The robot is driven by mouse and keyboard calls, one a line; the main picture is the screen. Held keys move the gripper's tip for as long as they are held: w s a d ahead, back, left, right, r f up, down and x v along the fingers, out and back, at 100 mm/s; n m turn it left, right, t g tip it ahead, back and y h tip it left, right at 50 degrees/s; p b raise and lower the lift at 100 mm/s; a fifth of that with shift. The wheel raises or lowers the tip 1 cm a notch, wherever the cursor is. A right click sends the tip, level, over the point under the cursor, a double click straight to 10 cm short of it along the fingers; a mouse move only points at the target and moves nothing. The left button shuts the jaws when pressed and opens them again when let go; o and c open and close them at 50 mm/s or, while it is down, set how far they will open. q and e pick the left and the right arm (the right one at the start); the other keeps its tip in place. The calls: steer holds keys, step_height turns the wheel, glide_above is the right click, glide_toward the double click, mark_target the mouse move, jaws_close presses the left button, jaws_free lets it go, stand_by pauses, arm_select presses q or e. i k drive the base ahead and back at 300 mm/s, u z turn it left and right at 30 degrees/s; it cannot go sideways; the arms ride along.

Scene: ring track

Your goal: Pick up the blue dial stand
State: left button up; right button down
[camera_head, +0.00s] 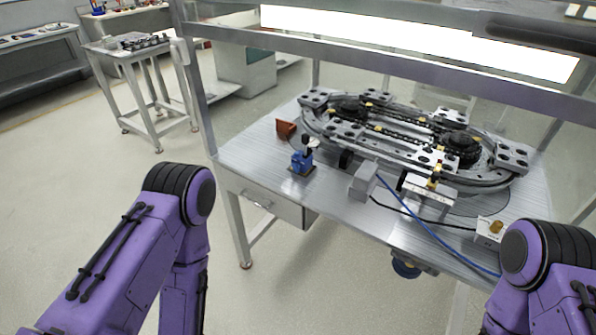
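The blue dial stand (301,161) stands upright on the left front part of the metal workbench (248,160). It has a dark base, a blue body and a dark upper part. My purple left arm comes in at the lower left and my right arm at the lower right, both in front of the bench and apart from the stand. Neither gripper shows in the picture.
A ring track (405,135) fills most of the benchtop behind the stand. A metal frame surrounds the bench.

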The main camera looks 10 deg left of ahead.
mark_target(311, 143)
steer(key=z, duration=0.8)
steer(key=i, duration=0.4)
steer(key=u, duration=0.3)
